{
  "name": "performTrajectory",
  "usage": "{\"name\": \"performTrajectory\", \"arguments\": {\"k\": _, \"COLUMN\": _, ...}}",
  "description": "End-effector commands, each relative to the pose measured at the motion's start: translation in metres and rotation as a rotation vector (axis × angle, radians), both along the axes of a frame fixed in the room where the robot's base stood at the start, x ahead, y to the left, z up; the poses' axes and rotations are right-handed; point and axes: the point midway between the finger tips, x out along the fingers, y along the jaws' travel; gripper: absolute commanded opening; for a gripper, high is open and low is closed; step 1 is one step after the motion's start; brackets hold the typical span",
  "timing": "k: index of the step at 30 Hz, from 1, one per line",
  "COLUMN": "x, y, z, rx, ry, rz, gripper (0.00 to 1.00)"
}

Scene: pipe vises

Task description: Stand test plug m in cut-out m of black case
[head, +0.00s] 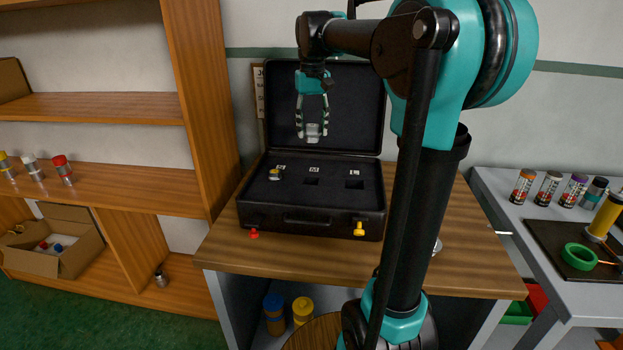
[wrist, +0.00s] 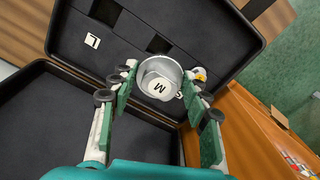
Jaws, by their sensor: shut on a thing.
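My gripper (head: 312,123) is shut on test plug m (head: 314,133), a silver-grey cylinder, in the air above the open black case (head: 312,217). The case's panel has a row of cut-outs with white labels. The middle cut-out (head: 311,182) and the right cut-out (head: 354,185) look empty. The left one holds a small plug with yellow on it (head: 275,175). In the wrist view, the held plug hides the middle label.
The case stands on a wooden worktop (head: 222,247), its lid (head: 350,110) raised behind my gripper. Shelves stand left; a grey table (head: 490,190) with several cans stands right.

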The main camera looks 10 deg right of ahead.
Motion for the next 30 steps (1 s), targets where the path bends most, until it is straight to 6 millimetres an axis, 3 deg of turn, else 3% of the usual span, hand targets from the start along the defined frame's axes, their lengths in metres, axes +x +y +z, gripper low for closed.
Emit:
{"name": "performTrajectory", "arguments": {"k": 12, "x": 0.0, "y": 0.0, "z": -0.099, "rx": 0.0, "ry": 0.0, "rz": 0.0, "gripper": 0.15}}
{"name": "performTrajectory", "arguments": {"k": 25, "x": 0.001, "y": 0.0, "z": -0.146, "rx": 0.0, "ry": 0.0, "rz": 0.0, "gripper": 0.15}}
{"name": "performTrajectory", "arguments": {"k": 26, "x": 0.001, "y": 0.0, "z": -0.149, "rx": 0.0, "ry": 0.0, "rz": 0.0, "gripper": 0.1}}
{"name": "performTrajectory", "arguments": {"k": 30, "x": 0.0, "y": 0.0, "z": -0.158, "rx": 0.0, "ry": 0.001, "rz": 0.0, "gripper": 0.1}}
